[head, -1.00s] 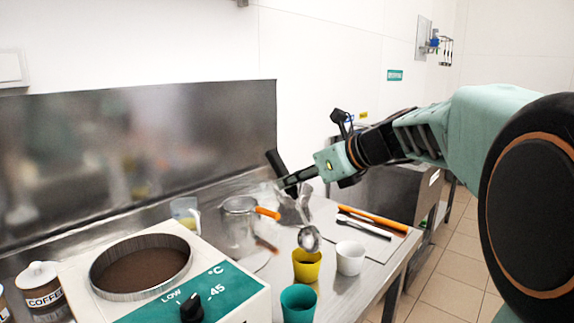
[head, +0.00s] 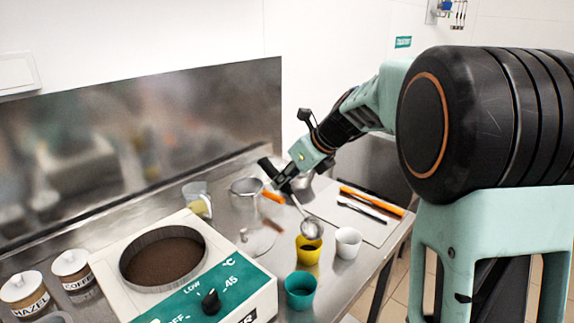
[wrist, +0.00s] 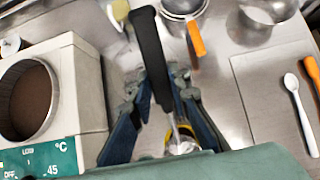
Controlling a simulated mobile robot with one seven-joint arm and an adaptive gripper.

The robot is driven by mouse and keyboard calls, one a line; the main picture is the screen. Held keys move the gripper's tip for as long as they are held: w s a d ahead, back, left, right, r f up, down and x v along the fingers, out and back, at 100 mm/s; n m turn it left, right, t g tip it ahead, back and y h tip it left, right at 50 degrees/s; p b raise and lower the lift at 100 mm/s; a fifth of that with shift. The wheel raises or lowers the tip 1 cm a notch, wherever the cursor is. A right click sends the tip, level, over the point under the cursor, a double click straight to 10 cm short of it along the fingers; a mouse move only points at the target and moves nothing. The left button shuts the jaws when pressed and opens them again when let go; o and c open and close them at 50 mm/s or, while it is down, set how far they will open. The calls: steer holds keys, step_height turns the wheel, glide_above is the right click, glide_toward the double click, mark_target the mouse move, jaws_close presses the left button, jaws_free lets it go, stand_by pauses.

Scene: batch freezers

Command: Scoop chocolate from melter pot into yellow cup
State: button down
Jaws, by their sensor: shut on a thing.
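The melter pot (head: 163,258), a round well of brown chocolate in a white machine, is at lower left; it also shows at the left edge of the wrist view (wrist: 30,100). My gripper (head: 284,181) is shut on the black handle of a metal ladle (head: 312,229). The ladle hangs tilted, its grey bowl at the mouth of the yellow cup (head: 308,254); I cannot tell whether it is inside. No chocolate shows on the bowl. In the wrist view, the ladle and my gripper hide most of the yellow cup.
A teal cup (head: 300,290) stands in front of the yellow cup and a white cup (head: 348,243) to its right. A glass jar and an orange-handled pan stand behind. Labelled jars (head: 72,270) stand left of the melter.

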steer(key=shift+w+a+f+g+h+p, duration=0.6)
steer(key=shift+w+a+g+h+p, duration=0.25)
steer(key=shift+p, duration=2.65)
steer(key=shift+w+a+f+g+h+p, duration=0.3)
steer(key=shift+f+g+h+p, duration=0.2)
steer(key=shift+p, duration=1.05)
steer(key=shift+w+a+f+g+h+p, duration=0.25)
steer(key=shift+f+g+h+p, duration=0.25)
steer(key=shift+p, duration=1.05)
steer(key=shift+w+a+f+g+h+p, duration=0.3)
steer(key=shift+f+g+h+p, duration=0.2)
steer(key=shift+p, duration=1.05)
steer(key=shift+r, duration=0.1)
steer(key=shift+s, duration=0.1)
